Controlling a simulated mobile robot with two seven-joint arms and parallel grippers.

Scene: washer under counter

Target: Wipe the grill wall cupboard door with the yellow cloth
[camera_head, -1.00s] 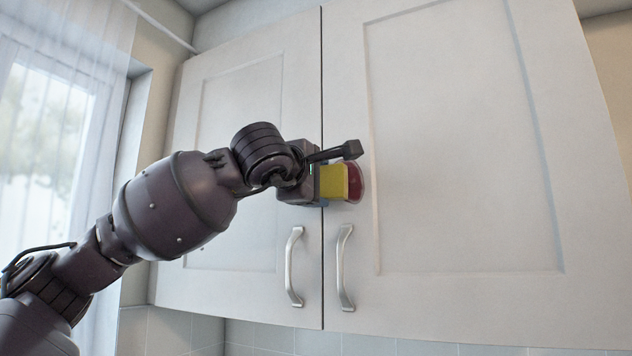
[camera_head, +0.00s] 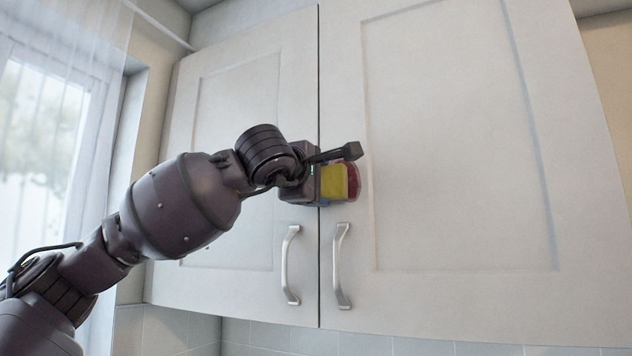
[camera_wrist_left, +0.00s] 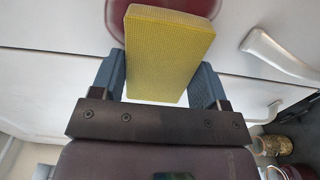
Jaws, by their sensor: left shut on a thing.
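My left gripper (camera_head: 325,184) is shut on the yellow cloth (camera_head: 334,182), a thick block-like pad. In the left wrist view the yellow cloth (camera_wrist_left: 168,52) sits between my two blue fingers (camera_wrist_left: 157,85). The cloth is at the left edge of the right cupboard door (camera_head: 460,150), near the seam between the two doors. A dark red round patch (camera_head: 354,181) shows on that door just past the cloth, which partly hides it. The patch also shows behind the cloth in the wrist view (camera_wrist_left: 115,18). Contact between cloth and door cannot be told. My right gripper is not in view.
The left cupboard door (camera_head: 240,110) is closed beside it. Two metal handles (camera_head: 291,265) (camera_head: 341,266) hang below my gripper on either side of the seam. A curtained window (camera_head: 50,110) is at the left. Several small items (camera_wrist_left: 280,145) show lower right in the wrist view.

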